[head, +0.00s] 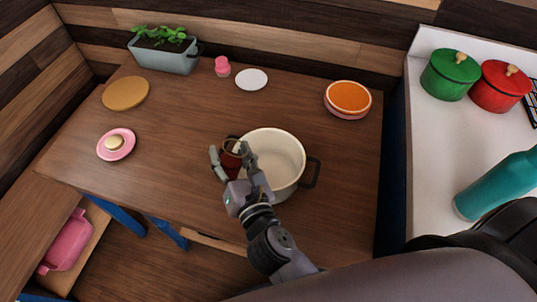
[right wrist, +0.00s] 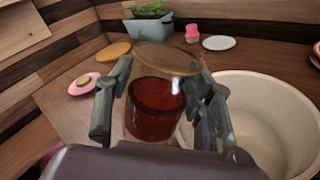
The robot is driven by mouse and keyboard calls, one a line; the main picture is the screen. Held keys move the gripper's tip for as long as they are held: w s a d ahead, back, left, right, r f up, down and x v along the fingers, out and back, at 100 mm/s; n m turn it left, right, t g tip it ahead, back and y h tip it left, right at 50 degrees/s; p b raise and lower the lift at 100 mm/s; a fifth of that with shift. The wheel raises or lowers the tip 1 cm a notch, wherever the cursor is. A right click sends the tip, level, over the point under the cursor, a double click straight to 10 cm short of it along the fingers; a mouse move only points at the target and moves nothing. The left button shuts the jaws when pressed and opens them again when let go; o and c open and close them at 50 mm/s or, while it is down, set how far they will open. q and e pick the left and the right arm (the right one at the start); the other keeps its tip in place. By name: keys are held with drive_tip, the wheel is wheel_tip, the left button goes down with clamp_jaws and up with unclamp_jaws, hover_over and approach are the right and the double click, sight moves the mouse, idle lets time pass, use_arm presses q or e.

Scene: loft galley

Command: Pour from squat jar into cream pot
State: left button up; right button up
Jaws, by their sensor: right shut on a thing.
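The squat jar (right wrist: 154,108) is clear glass with dark red contents below its open rim. It also shows, partly covered by fingers, in the head view (head: 231,160). My right gripper (head: 228,151) is shut on the squat jar, one finger on each side. The jar looks about upright, just left of the cream pot; I cannot tell whether its base touches the table. The cream pot (head: 280,155) is wide and open with dark side handles, and its visible inside looks empty. It fills the right of the right wrist view (right wrist: 262,115). My left gripper is not in view.
On the wooden table (head: 180,110) are a planter (head: 165,60), pink shaker (head: 222,67), white saucer (head: 252,79), orange-topped plates (head: 348,97), tan round mat (head: 126,93) and pink plate (head: 108,153). The white counter at right holds green and red pots and a teal bottle (head: 495,185).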

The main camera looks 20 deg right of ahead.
drive_tip(key=shift+w+d+f, duration=0.1)
drive_tip(key=shift+d, duration=0.1)
drive_tip(key=shift+w+d+r+m+p, duration=0.15)
drive_tip(key=shift+d+r+m+p, duration=0.2)
drive_tip(key=shift+m+p, duration=0.35)
drive_tip(key=shift+r+y, duration=0.1)
drive_tip(key=shift+y, duration=0.2)
drive_tip(key=shift+d+m+g, duration=0.2)
drive_tip(key=shift+m+g, duration=0.1)
drive_tip(key=shift+m, duration=0.1)
drive_tip(key=shift+f, duration=0.3)
drive_tip(key=shift+w+f+m, duration=0.1)
drive_tip(key=shift+f+m, duration=0.25)
drive_tip(key=shift+m, duration=0.45)
drive_tip(key=shift+f+m+g+y+b, duration=0.3)
drive_tip(key=shift+m+y+b, duration=0.15)
drive_tip(key=shift+m, duration=0.25)
drive_tip(key=shift+f+m, duration=0.25)
drive_tip(key=shift+m, duration=0.25)
drive_tip(key=shift+r+m+y, duration=0.35)
drive_tip(key=shift+r+m, duration=0.05)
drive_tip(key=shift+m, duration=0.3)
